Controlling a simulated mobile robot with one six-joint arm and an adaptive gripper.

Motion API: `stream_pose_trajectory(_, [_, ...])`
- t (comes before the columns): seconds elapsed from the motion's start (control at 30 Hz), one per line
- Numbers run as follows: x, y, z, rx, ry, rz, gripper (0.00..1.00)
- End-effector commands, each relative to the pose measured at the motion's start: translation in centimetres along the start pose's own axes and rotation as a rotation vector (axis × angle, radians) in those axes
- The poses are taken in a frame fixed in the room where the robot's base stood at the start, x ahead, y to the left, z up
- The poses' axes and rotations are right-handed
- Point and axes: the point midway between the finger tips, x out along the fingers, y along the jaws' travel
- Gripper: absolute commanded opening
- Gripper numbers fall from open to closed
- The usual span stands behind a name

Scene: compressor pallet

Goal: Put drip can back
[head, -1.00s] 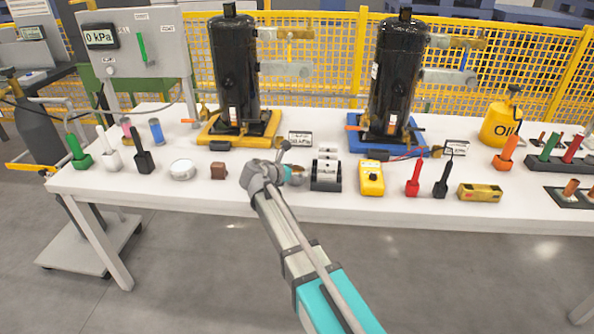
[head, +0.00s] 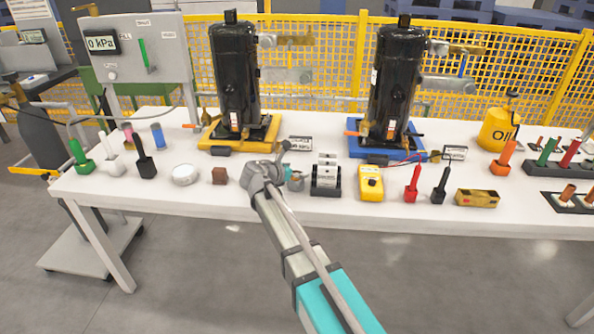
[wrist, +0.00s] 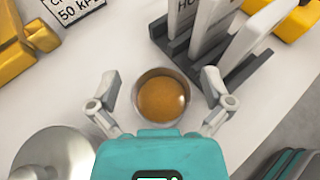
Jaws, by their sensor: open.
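The drip can is a small round metal cup (wrist: 162,98) with amber liquid inside. In the wrist view it stands upright between the two spread fingers of my gripper (wrist: 157,86), with a visible gap on each side. In the head view the can (head: 297,183) is partly hidden by my gripper (head: 284,172), near the front edge of the white table. My gripper is open and holds nothing.
A dark rack with grey upright plates (head: 325,180) stands just right of the can. Behind are two black compressors on a yellow pallet (head: 213,138) and a blue pallet (head: 362,152).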

Motion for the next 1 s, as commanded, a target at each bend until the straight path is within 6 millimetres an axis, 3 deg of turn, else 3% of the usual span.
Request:
stream_pose_trajectory(0.67, [-2.3,0.0,5.7,0.000,0.000,-0.001,1.00])
stream_pose_trajectory(1.0, [-4.9,-1.7,7.7,-0.006,0.000,0.014,1.00])
